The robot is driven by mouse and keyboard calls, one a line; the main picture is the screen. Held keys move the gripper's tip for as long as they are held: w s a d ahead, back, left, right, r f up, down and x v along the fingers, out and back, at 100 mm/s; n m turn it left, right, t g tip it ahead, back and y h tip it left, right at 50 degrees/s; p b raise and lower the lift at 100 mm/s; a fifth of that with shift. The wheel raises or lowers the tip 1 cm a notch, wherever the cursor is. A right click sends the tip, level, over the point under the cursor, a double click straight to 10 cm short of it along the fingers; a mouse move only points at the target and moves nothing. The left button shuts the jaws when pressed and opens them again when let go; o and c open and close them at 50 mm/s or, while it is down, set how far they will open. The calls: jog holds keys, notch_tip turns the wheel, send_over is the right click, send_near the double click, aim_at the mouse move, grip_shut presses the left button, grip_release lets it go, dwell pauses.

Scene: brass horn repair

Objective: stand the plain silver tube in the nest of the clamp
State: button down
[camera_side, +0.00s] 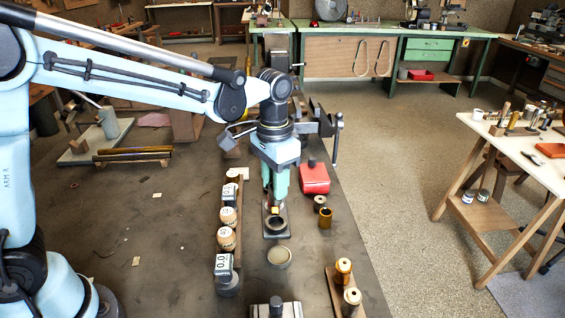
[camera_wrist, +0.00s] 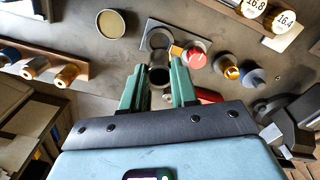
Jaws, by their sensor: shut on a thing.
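My gripper (camera_wrist: 158,92) is shut on a dark-looking tube (camera_wrist: 159,78), whose round open end shows between the two green fingers in the wrist view. In the side view my gripper (camera_side: 276,190) points straight down over the clamp, and the fingers mostly hide the tube. The clamp (camera_side: 268,234) is a small grey plate with a dark ring-shaped nest (camera_side: 276,223). In the wrist view the clamp plate (camera_wrist: 176,32) and its nest ring (camera_wrist: 160,39) lie just beyond the tube's end. The tube appears above the nest; the exact gap cannot be told.
A round grey dish (camera_side: 279,257) stands in front of the clamp. Labelled gauges (camera_side: 226,239) line a wooden strip on the left. A red box (camera_side: 314,178) and a brass ring (camera_side: 325,218) stand to the right. Brass-topped pieces (camera_side: 344,270) stand on a wooden strip at front right.

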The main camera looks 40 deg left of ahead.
jog(key=shift+f, duration=2.4)
jog(key=shift+f, duration=1.25)
jog(key=shift+c, duration=2.4)
grip_release()
jog(key=shift+r, duration=3.5)
